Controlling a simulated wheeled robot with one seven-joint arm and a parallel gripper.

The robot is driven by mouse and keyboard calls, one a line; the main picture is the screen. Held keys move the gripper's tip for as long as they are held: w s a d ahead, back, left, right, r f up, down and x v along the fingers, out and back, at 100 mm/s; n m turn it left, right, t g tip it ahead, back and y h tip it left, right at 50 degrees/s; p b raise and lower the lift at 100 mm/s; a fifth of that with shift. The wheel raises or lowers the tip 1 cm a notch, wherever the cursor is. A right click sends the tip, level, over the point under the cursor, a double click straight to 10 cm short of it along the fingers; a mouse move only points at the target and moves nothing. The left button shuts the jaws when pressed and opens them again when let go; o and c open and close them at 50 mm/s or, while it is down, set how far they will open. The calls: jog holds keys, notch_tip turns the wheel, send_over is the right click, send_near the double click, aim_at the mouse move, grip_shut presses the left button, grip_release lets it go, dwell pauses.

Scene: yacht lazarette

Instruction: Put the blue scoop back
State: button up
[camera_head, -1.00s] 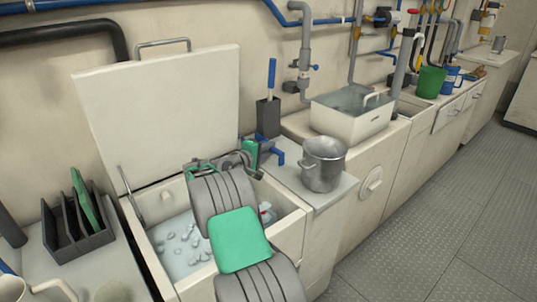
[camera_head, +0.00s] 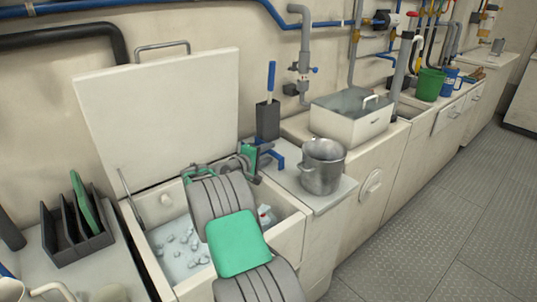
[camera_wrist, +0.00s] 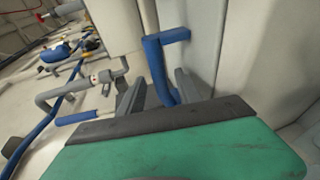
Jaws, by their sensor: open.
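A blue handle (camera_head: 271,77) stands upright in a dark holder (camera_head: 268,120) on the counter behind the chest. Whatever is below the handle is hidden in the holder, so I cannot tell if it is the scoop. My gripper (camera_head: 266,154) is just below and in front of that holder, by the chest's back right corner. In the wrist view my gripper (camera_wrist: 160,90) has its two grey fingers apart. A blue bent piece (camera_wrist: 157,65) shows between and beyond them. It also shows in the head view (camera_head: 279,158). I cannot tell whether the fingers touch it.
The ice chest (camera_head: 293,236) is open, its lid (camera_head: 160,115) raised, with ice inside. A metal pot (camera_head: 322,167) stands close on the right, before a white basin (camera_head: 350,122). A dark rack (camera_head: 62,238) with a green board is at left. The floor at right is clear.

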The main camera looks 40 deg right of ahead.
jog(key=p+v, duration=0.1)
jog(key=v, duration=1)
jog(key=shift+a, duration=0.15)
jog(key=shift+c, duration=0.2)
dwell(0.5)
